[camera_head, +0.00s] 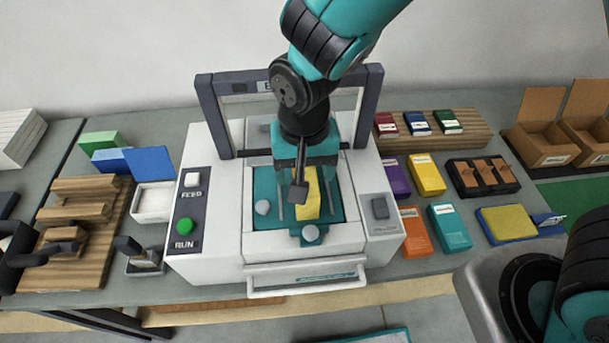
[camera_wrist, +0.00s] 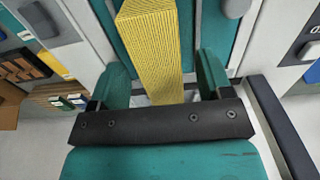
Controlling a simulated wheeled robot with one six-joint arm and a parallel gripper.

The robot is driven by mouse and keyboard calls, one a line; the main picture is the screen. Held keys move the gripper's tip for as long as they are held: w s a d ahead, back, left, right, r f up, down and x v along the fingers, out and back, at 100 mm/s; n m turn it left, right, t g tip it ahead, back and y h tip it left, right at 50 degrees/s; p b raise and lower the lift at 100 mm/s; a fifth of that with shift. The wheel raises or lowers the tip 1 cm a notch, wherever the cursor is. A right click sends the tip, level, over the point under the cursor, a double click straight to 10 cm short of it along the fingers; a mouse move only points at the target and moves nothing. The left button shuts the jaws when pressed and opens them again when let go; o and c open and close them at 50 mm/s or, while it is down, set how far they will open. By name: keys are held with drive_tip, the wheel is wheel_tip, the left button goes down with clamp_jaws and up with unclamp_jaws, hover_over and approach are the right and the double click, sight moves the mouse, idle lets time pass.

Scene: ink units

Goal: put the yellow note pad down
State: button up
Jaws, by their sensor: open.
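The yellow note pad (camera_head: 308,197) stands as a tall yellow block over the teal bed (camera_head: 262,188) of the white machine (camera_head: 226,233). In the wrist view the pad (camera_wrist: 152,48) shows ridged sheet edges and lies between my fingers. My gripper (camera_head: 304,195) is directly above the bed, pointing down. Its two teal fingers stand apart on either side of the pad, and in the wrist view my gripper (camera_wrist: 163,80) shows gaps beside it. The pad's underside is hidden, so its contact with the bed cannot be told.
The machine's dark frame (camera_head: 367,108) rises around my arm. Rounded grey knobs (camera_head: 262,207) and (camera_head: 310,233) a front knob edge the bed. A green RUN button (camera_head: 184,226) is at left.

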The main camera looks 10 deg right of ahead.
drive_tip(key=shift+f, duration=0.4)
drive_tip(key=shift+c, duration=0.4)
drive_tip(key=c, duration=1.1)
